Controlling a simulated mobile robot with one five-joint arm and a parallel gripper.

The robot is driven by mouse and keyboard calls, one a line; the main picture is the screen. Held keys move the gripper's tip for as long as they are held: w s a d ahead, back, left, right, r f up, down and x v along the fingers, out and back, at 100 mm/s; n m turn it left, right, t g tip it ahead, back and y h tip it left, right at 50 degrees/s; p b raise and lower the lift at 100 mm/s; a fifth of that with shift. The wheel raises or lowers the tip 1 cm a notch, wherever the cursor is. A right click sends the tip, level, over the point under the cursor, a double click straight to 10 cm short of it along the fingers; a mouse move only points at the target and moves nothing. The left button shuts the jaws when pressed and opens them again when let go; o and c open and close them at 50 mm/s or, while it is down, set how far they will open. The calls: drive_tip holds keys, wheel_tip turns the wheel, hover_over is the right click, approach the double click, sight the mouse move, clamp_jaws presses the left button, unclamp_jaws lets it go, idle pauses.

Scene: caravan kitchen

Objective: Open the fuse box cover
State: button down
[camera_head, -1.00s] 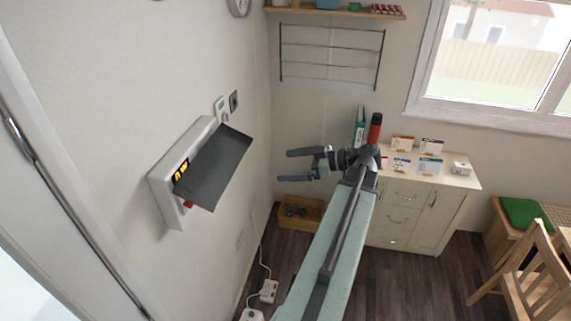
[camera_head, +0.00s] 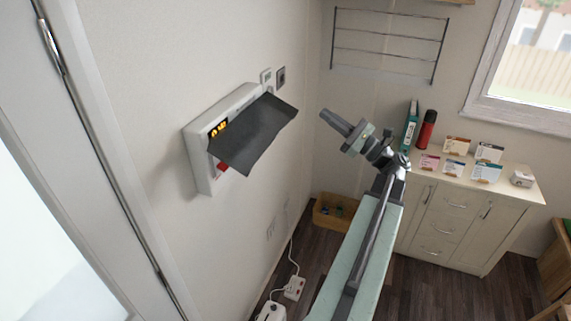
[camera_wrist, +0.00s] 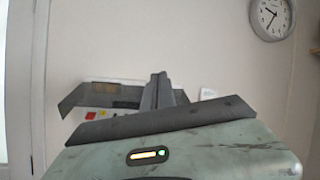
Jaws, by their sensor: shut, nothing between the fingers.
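The white fuse box (camera_head: 200,168) is fixed to the left wall. Its dark grey cover (camera_head: 255,132) stands out from the box at a slant, swung partly up. An orange display and a red switch show under it. My gripper (camera_head: 325,116) is shut and empty, in front and to the right of the cover, with a gap between them in the head view. In the wrist view, my shut fingers (camera_wrist: 157,90) point toward the fuse box (camera_wrist: 112,118), hiding part of it; the cover's left part (camera_wrist: 84,97) shows beside them.
A white cabinet (camera_head: 440,215) with cards, a red bottle and a green binder stands at the back right. A wire rack (camera_head: 388,42) hangs on the back wall. A wooden box (camera_head: 333,212) and a white power strip (camera_head: 294,288) are on the floor.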

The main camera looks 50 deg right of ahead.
drive_tip(key=w+a+f+m+t+y+b, duration=0.1)
drive_tip(key=w+a+f+y+b, duration=0.15)
drive_tip(key=f+b, duration=0.75)
drive_tip(key=w+a+f+m+t+y+b, duration=0.1)
drive_tip(key=w+f+b, duration=0.3)
drive_tip(key=f+b, duration=0.55)
drive_tip(key=w+a+r+p, duration=0.2)
drive_tip(key=w+r+p, duration=0.3)
drive_tip(key=r+p, duration=0.4)
drive_tip(key=shift+w+a+r+p, duration=0.2)
drive_tip(key=shift+w+r+p, duration=0.1)
drive_tip(key=shift+r, duration=0.3)
